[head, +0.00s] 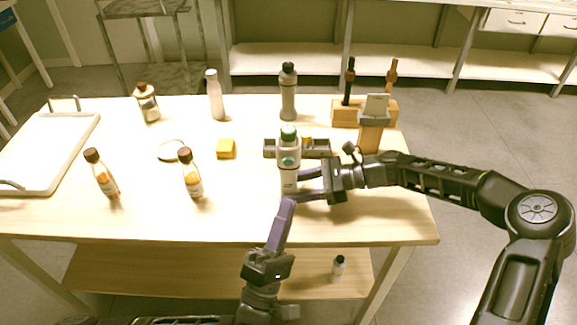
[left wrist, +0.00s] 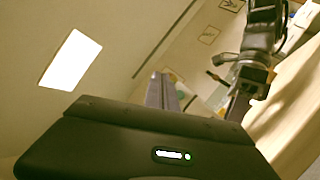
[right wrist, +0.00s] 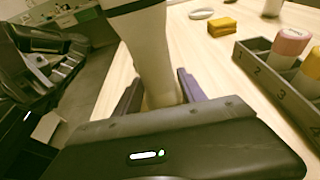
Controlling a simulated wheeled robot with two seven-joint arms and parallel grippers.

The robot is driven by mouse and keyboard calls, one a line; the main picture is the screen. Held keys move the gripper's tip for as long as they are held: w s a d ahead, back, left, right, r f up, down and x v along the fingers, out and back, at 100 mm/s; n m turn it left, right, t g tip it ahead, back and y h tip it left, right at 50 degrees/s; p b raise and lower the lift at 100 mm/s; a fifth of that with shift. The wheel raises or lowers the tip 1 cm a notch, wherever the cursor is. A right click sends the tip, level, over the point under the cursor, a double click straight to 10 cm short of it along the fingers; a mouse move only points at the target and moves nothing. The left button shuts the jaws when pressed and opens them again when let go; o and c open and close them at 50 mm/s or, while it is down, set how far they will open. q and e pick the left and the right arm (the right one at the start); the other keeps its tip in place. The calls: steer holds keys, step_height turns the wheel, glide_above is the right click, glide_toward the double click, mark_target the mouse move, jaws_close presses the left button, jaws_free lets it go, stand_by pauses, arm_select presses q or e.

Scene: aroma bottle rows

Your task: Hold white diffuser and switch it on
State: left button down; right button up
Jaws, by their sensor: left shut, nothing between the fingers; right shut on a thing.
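The white diffuser (head: 289,178) stands upright near the front of the table in the head view, with a green top and a round teal spot on its front. My right gripper (head: 303,187) is shut on its lower body from the right. The pale body also rises between the fingers in the right wrist view (right wrist: 150,60); its top is cut off there. My left gripper (head: 290,203) is shut and empty, with its fingertips just in front of the diffuser's lower part. I cannot tell whether they touch.
A grey numbered rack (right wrist: 275,85) with small capped bottles is behind the diffuser. A wooden tool holder (head: 345,112) is back right.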

mark_target(286, 177)
arm_select(q)
steer(key=shift+w, duration=4.35)
steer(key=shift+w, duration=0.4)
steer(key=shift+s, duration=0.45)
arm_select(e)
steer(key=o, duration=1)
arm_select(q)
steer(key=s, duration=0.6)
arm_select(e)
steer(key=shift+o, duration=0.2)
